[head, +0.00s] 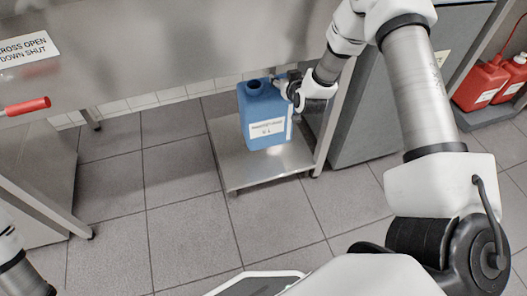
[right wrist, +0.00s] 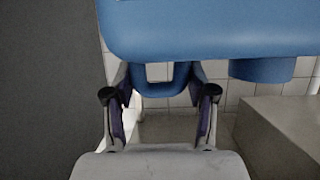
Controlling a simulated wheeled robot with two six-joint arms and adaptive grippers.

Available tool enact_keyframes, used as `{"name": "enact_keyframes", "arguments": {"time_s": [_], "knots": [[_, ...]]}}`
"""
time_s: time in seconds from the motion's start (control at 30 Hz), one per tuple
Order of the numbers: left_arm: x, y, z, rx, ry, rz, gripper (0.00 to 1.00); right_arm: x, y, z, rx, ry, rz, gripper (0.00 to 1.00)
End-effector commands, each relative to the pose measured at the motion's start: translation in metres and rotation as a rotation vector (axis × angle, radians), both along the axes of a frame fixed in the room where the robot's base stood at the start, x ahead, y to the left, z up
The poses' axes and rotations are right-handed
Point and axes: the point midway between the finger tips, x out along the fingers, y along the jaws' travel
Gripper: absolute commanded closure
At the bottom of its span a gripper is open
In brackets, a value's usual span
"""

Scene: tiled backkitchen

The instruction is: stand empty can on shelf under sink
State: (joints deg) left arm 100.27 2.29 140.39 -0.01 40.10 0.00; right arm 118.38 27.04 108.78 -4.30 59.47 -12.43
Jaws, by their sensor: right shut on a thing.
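The empty can is a blue jerrycan (head: 264,115) with a white label, upright at the steel shelf (head: 229,178) under the sink (head: 190,45). In the head view it appears over the shelf's plate; I cannot tell whether its base touches the plate. My right gripper (head: 290,86) is at the can's upper right, shut on its handle. In the right wrist view the can (right wrist: 215,28) fills the top, and its handle loop lies between the fingers of my right gripper (right wrist: 160,100). Part of my left arm shows at the lower left edge; its gripper is out of view.
Two red cans (head: 480,86) stand on a dark ledge at the far right. A grey cabinet (head: 375,110) stands right beside the shelf. A red lever (head: 27,106) sticks out at the left. The tiled floor (head: 180,200) before the shelf is clear.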

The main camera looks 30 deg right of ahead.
Motion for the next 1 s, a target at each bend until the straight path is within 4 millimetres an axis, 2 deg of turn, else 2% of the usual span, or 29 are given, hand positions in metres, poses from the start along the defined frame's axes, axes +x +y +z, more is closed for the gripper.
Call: {"name": "enact_keyframes", "arguments": {"time_s": [0.13,0.4,0.67,0.83,1.0], "knots": [[0.000,0.000,0.000,0.000,0.000,0.000,1.00,-0.005,0.000,0.012,0.002,-0.003,-0.031,1.00],[0.000,0.000,0.003,0.000,0.000,0.000,1.00,-0.029,0.017,0.013,0.005,-0.002,-0.058,1.00],[0.000,0.000,0.009,0.000,0.000,0.000,1.00,-0.071,0.047,-0.005,0.008,0.002,-0.051,1.00],[0.000,0.000,0.013,0.000,0.000,0.000,1.00,-0.103,0.069,-0.024,0.010,0.002,-0.024,1.00],[0.000,0.000,0.016,0.000,0.000,0.000,1.00,-0.124,0.084,-0.044,0.014,-0.002,0.006,1.00]]}}
